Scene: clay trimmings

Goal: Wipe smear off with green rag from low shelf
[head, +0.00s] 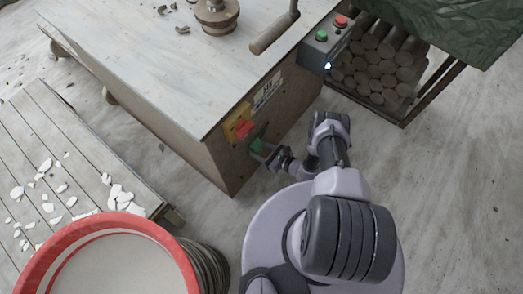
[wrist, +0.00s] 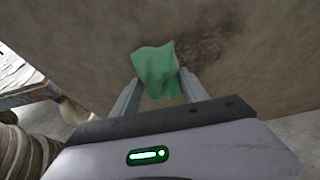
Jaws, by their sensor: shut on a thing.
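My gripper (head: 268,156) is shut on a green rag (head: 256,145), low in front of the side panel of the big workbench (head: 232,165). In the wrist view the rag (wrist: 157,70) hangs between the two fingertips, its cloth spread up and to both sides. A dark brown rough smear (wrist: 202,48) is on the panel just right of and behind the rag. I cannot tell whether the rag touches the panel. The smear is not clearly seen in the head view.
A red-rimmed bucket (head: 185,262) stands at the lower left, near a slatted platform (head: 75,150) with white shards. A control box with buttons (head: 328,42) is on the bench's right edge. Stacked logs (head: 385,65) lie in a rack at the upper right. Floor at right is clear.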

